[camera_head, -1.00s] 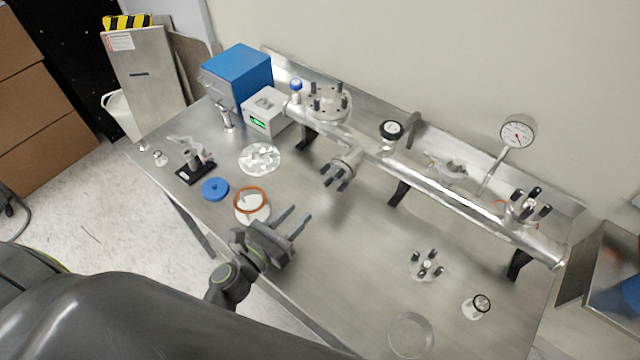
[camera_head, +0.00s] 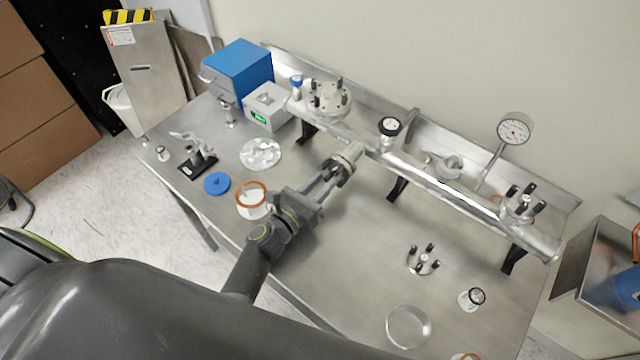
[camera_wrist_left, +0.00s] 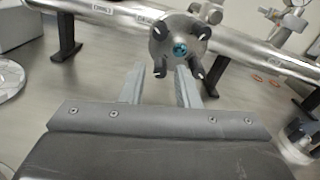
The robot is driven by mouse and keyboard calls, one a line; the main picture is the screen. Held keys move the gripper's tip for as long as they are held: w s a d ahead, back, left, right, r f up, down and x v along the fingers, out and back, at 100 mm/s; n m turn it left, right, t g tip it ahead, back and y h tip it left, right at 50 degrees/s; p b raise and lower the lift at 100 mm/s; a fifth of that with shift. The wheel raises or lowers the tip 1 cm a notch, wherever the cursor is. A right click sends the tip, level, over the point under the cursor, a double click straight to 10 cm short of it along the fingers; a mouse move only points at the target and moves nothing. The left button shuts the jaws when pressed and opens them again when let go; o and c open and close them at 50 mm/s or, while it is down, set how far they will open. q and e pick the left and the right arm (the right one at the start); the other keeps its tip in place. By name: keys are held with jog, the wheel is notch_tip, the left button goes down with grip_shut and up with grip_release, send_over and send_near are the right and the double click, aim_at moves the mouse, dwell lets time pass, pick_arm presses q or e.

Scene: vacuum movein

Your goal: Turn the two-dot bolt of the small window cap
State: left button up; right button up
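The small window cap (camera_wrist_left: 180,42) is a round grey flange with a blue-green centre and black bolts around it. It sits on the front port of the long pipe, and in the head view the port end (camera_head: 345,160) is partly covered by my fingers. My left gripper (camera_wrist_left: 160,78) is open, its two fingers apart and pointing at the cap's lower part. The lower-left bolt (camera_wrist_left: 159,67) shows between the fingertips; I cannot tell whether they touch it. The bolts' dots are too small to make out. In the head view my left gripper (camera_head: 334,178) reaches up to the cap. My right gripper is not in view.
The steel pipe (camera_head: 440,185) runs along the back of the table on black supports. A loose flange with bolts (camera_head: 423,261) and a glass ring (camera_head: 408,327) lie at right. A blue disc (camera_head: 217,184) and an orange-rimmed cup (camera_head: 251,202) are left of my arm.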

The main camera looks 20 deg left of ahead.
pick_arm(q)
grip_shut()
